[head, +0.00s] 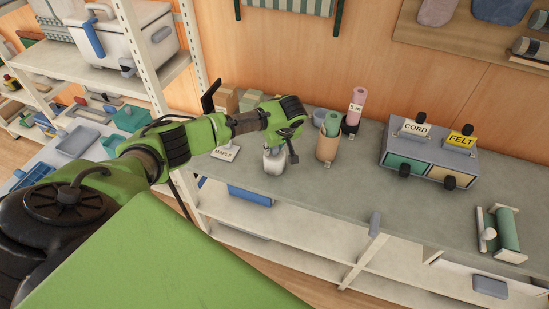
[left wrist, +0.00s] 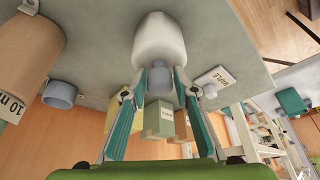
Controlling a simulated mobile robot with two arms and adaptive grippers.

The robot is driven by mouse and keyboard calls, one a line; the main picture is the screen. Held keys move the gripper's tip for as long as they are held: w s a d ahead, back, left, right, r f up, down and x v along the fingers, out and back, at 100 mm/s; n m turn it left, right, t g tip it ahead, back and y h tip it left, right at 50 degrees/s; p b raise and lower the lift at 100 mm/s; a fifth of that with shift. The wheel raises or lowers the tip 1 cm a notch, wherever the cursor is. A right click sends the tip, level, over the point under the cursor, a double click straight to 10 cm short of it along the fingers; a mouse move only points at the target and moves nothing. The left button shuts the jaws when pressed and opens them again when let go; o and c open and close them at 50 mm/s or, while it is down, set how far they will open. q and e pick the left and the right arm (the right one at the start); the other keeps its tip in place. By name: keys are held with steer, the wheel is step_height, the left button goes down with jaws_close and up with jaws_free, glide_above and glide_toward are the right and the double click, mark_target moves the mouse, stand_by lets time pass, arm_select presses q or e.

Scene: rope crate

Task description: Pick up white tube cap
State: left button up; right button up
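A white tube (head: 274,162) stands on the grey counter, below my left gripper (head: 290,146). In the left wrist view the white tube (left wrist: 159,40) shows large, with its grey-blue cap (left wrist: 159,83) between the two fingers of my left gripper (left wrist: 160,78). The fingers are spread, one on each side of the cap. I cannot tell whether either finger touches it. In the head view the gripper hides the cap. My right gripper is not in view.
Right of the tube stand a tan cylinder (head: 327,148) holding a green roll and a pink roll (head: 355,105). A MAPLE label plate (head: 226,153) lies left, with small boxes (head: 226,100) behind. A drawer unit (head: 430,155) stands right. The counter's middle is clear.

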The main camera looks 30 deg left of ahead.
arm_select(q)
jaws_close()
steer(key=shift+r, duration=0.1)
